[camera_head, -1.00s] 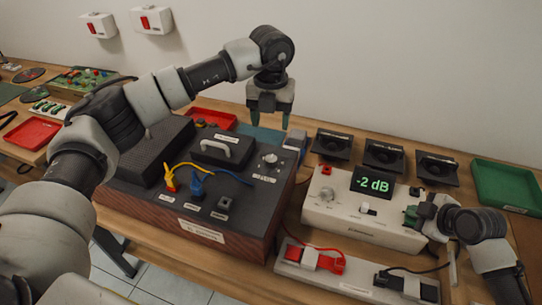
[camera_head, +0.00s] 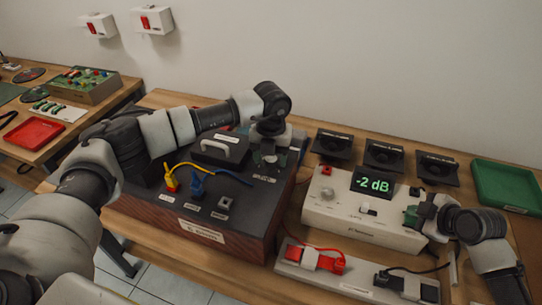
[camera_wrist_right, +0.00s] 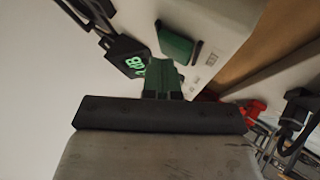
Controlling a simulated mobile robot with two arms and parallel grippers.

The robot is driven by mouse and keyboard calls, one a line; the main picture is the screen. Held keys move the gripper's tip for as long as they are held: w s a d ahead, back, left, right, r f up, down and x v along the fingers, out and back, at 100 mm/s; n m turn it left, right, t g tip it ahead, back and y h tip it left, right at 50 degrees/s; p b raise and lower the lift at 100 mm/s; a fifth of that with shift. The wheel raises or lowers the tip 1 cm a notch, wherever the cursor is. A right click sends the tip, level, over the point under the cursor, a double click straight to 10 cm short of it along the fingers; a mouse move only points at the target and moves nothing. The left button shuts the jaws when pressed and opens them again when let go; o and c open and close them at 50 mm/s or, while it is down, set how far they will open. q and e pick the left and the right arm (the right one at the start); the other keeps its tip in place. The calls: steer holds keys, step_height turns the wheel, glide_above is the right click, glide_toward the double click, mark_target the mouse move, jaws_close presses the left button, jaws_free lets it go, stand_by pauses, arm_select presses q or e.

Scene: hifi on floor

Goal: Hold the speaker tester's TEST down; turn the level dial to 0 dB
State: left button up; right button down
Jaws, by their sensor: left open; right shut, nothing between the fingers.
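My left gripper (camera_head: 267,158) is open and points down over the dark box (camera_head: 225,215), just behind the LEVEL label (camera_head: 264,179). It hides the level dial there.
Yellow and blue cables with plugs (camera_head: 197,184) and a white handle (camera_head: 222,150) are left of my left gripper. A white strip with red and black clips (camera_head: 325,262) lies in front of the tester. Several black speaker-like units (camera_head: 384,155) and a green tray (camera_head: 508,187) stand behind.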

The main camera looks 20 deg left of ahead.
arm_select(q)
steer(key=shift+f, duration=0.15)
steer(key=shift+c, duration=0.2)
steer(key=c, duration=0.9)
steer(key=shift+m, duration=0.3)
steer(key=m, duration=0.5)
steer(key=shift+m, duration=0.3)
steer(key=m, duration=0.5)
steer(key=shift+m, duration=0.4)
steer(key=o, duration=0.9)
